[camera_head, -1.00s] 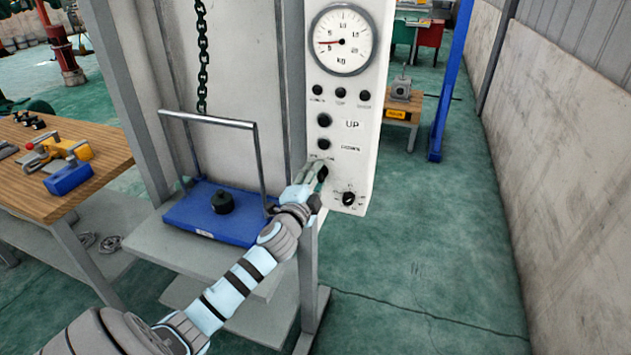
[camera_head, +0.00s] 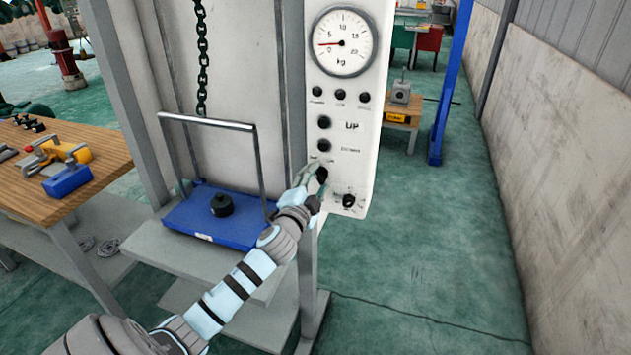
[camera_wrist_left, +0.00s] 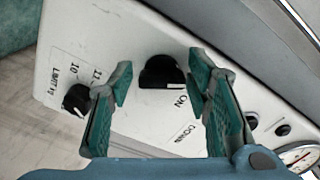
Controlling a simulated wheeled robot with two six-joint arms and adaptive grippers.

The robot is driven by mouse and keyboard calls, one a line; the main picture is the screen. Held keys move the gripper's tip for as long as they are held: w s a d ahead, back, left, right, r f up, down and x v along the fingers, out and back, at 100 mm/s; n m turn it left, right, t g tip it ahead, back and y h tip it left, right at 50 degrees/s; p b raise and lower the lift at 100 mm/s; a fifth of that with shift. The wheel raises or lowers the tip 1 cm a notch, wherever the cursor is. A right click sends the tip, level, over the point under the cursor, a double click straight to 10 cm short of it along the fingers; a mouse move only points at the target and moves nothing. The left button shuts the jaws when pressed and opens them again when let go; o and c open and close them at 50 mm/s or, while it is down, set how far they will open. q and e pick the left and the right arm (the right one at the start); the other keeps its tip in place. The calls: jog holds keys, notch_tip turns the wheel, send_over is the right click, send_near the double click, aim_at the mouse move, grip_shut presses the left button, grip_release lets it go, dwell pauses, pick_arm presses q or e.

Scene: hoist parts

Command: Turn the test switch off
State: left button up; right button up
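The test switch, a black rotary knob (camera_wrist_left: 162,72) with a white mark on its lower edge, sits on a white panel (camera_wrist_left: 140,125) in the left wrist view. An "ON" label is printed near it. In the head view the knob (camera_head: 322,174) is partly hidden by my left gripper (camera_head: 311,172). In the wrist view my left gripper (camera_wrist_left: 160,68) is open, one finger on each side of the knob, with visible gaps; I cannot tell if either finger touches it. My right gripper is not in view.
A second knob marked "LIMIT" (camera_head: 348,200) is just right of the switch. The black UP button (camera_head: 324,122) and DOWN button (camera_head: 323,146) lie above, under a kg dial (camera_head: 342,42). A blue platform (camera_head: 245,228) with wire uprights stands left of the panel.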

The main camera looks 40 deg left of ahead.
pick_arm(q)
jog(key=shift+o, duration=0.6)
jog(key=shift+r, duration=0.1)
jog(key=v, duration=1.2)
jog(key=shift+d, duration=0.1)
